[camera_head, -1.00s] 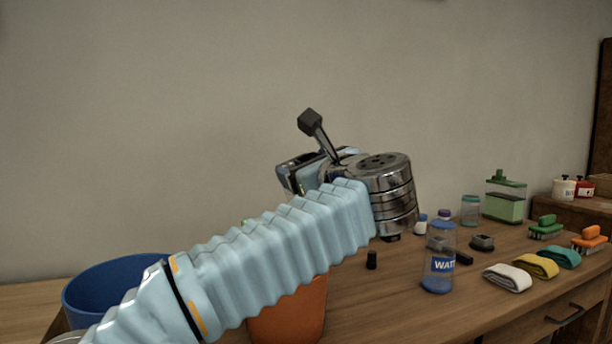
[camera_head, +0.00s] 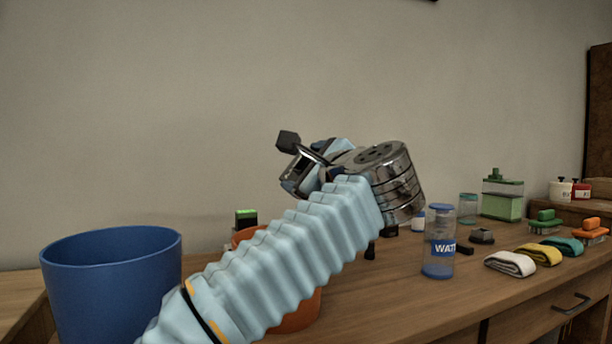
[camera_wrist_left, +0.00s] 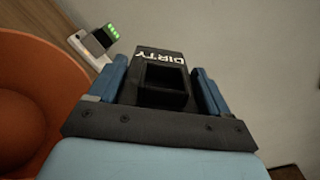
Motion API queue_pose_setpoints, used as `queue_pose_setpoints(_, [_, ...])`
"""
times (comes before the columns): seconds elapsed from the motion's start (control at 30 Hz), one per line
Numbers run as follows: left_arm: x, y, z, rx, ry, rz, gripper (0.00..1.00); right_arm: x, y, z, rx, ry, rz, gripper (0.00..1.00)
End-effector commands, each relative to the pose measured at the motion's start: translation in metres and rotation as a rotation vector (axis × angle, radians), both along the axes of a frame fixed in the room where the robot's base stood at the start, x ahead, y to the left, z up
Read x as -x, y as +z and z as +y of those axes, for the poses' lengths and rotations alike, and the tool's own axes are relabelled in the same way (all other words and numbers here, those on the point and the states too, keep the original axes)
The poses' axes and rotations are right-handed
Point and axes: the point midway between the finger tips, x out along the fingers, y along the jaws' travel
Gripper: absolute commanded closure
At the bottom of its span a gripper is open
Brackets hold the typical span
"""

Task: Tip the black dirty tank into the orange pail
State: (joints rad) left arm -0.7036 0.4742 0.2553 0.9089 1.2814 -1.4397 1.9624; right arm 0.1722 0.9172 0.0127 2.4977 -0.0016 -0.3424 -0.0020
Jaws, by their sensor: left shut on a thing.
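My left gripper (camera_head: 312,172) is shut on the black dirty tank. In the left wrist view the tank (camera_wrist_left: 160,57) sits between the two blue fingers, with white "DIRTY" lettering on it and a dark, box-shaped recess facing the camera. In the head view the gripper and wrist mostly hide the tank. The orange pail (camera_head: 300,316) stands behind and below my left forearm, which covers most of it. In the left wrist view the pail (camera_wrist_left: 50,75) fills the left side, beside and apart from the tank. My right gripper is not in view.
A blue bucket (camera_head: 112,285) stands at left. A dark device with green lights (camera_head: 246,218) is behind the pail. A plain wall is behind.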

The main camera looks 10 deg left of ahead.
Motion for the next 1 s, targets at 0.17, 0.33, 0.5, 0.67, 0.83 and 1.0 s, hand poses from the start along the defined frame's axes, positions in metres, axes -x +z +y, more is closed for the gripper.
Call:
queue_pose_setpoints(0.17, [0.0,-0.005,0.0,0.046,0.0,-0.033,0.83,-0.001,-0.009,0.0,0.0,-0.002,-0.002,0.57])
queue_pose_setpoints(0.33, [0.0,-0.007,-0.001,0.046,0.0,-0.033,0.83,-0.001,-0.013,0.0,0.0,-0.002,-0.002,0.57])
queue_pose_setpoints(0.5, [0.0,-0.006,0.0,0.045,0.0,-0.032,0.83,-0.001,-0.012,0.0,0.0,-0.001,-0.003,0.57])
queue_pose_setpoints(0.67, [0.0,-0.006,0.0,0.044,0.0,-0.031,0.83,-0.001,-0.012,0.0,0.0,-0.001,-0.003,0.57])
queue_pose_setpoints(0.83, [0.0,-0.008,-0.001,0.054,0.0,-0.038,0.83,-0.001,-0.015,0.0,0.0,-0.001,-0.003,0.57])
queue_pose_setpoints(1.0, [0.0,-0.012,-0.001,0.086,0.0,-0.06,0.83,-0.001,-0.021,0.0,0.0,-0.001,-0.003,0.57])
